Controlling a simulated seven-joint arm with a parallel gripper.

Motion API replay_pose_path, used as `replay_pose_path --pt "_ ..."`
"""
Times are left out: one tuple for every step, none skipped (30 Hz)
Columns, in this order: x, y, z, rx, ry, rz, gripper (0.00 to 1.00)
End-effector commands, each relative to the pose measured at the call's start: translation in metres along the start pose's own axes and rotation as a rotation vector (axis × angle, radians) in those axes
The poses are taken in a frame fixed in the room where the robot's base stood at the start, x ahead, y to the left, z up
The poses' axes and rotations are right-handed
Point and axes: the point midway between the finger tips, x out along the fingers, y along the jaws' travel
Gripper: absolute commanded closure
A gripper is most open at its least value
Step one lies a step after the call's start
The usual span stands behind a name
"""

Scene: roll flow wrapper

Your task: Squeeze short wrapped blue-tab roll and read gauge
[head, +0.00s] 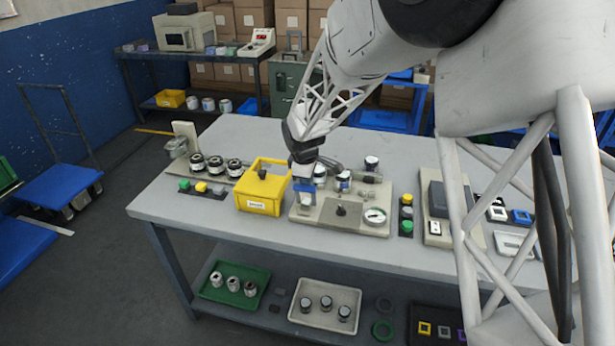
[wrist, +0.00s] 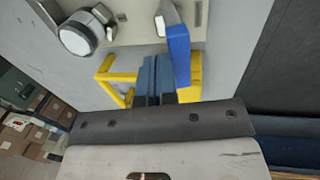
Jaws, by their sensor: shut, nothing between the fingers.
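My gripper (head: 303,178) is over the left part of the beige gauge fixture (head: 326,216). In the wrist view its two blue-grey fingers (wrist: 157,75) are together with nothing between them. A blue plate (wrist: 177,52) with a white part stands beside the fingertips; it also shows in the head view (head: 305,188). Two dark-and-white wrapped rolls, one left (head: 320,172) and one right (head: 343,180), stand right of my gripper with bluish marks. I cannot tell which is the short blue-tab roll. A round roll end (wrist: 76,38) shows in the wrist view. The dial gauge (head: 375,215) is too small to read.
A yellow box (head: 263,206) with an upright frame stands close left of my gripper. Several rolls (head: 215,164) stand further left. Another roll (head: 371,163) is behind the fixture. A strip of coloured buttons (head: 406,214) lies right. The table's front left (head: 190,215) is clear.

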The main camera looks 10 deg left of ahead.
Motion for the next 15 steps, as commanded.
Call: replay_pose_path --pt "0.0 -0.003 0.0 0.0 0.0 -0.001 1.0" --pt "0.0 -0.004 0.0 0.0 -0.001 -0.002 1.0" --pt "0.0 -0.006 0.0 0.0 -0.001 -0.002 1.0" --pt "0.0 -0.007 0.0 0.0 -0.001 -0.002 1.0" --pt "0.0 -0.009 0.0 0.0 -0.001 -0.002 1.0" --pt "0.0 -0.01 0.0 0.0 -0.001 -0.002 1.0" --pt "-0.001 -0.012 0.0 0.0 0.0 -0.002 1.0" --pt "-0.001 -0.013 0.0 0.0 0.0 -0.002 1.0" --pt "-0.001 -0.015 0.0 0.0 0.0 -0.002 1.0" --pt "-0.001 -0.017 0.0 0.0 0.0 -0.002 1.0" --pt "0.0 -0.018 0.0 0.0 0.0 -0.002 1.0" --pt "0.0 -0.019 0.0 0.0 -0.001 -0.002 1.0" --pt "0.0 -0.02 0.0 0.0 -0.001 -0.003 1.0" --pt "0.0 -0.021 0.0 0.001 -0.001 -0.003 1.0" --pt "0.001 -0.022 0.0 0.001 -0.001 -0.003 1.0"
